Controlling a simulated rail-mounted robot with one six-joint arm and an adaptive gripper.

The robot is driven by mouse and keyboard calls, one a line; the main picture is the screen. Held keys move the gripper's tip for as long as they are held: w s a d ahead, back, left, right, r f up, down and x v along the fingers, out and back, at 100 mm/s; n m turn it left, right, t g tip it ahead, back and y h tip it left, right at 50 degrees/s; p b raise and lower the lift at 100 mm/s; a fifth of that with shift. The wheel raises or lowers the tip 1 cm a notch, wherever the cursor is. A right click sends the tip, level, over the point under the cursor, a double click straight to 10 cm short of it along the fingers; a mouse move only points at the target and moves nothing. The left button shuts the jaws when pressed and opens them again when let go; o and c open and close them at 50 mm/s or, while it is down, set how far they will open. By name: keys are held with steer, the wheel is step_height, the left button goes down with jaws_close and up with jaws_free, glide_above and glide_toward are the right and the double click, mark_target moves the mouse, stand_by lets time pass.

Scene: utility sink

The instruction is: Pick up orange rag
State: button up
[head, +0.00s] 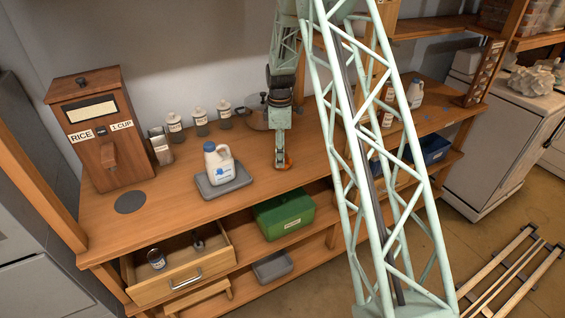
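My gripper (282,163) points down at the wooden counter (255,192), right of the jug tray and near the counter's front half. It is small in this view, and its fingers cannot be made out well enough to tell open from shut. A small orange patch (287,165) shows at its tip. I cannot tell whether this is the orange rag or a part of the gripper. No other orange cloth is visible. My lattice arm hides part of the counter to the right.
A white jug (218,165) stands on a grey tray (225,188) left of my gripper. A wooden rice dispenser (104,132) and several canisters stand further left. Below are an open drawer (181,268) and a green box (284,212). Bare counter lies between the jug tray and my gripper.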

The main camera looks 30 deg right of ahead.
steer(key=shift+f, duration=1.55)
steer(key=shift+c, duration=0.7)
steer(key=c, duration=0.8)
